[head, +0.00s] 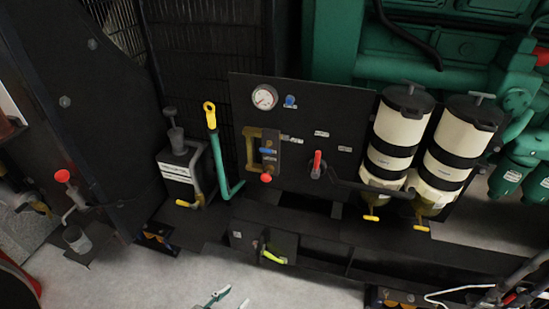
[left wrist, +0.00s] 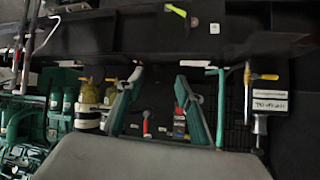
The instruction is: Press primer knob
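A dark panel (head: 340,130) carries a small unit with a brass bracket, a blue part and a red knob (head: 266,178) at its lower end. No readable label shows which part is the primer knob. A red lever (head: 317,163) sits to its right. In the left wrist view, turned upside down, the red knob (left wrist: 179,109) shows beside the right-hand finger and the red lever (left wrist: 146,127) between the fingers, both farther off. My left gripper (head: 231,301) is at the bottom edge of the head view, low in front of the panel. Its fingers (left wrist: 159,77) are apart and empty. My right gripper is not seen.
Two white-and-black filter canisters (head: 400,135) with yellow valves stand right of the red lever. A teal pipe with a yellow handle (head: 209,115) and a labelled dark box (head: 178,175) stand left. A black frame with a yellow-green lever (head: 272,257) runs below the panel. Floor is clear in front.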

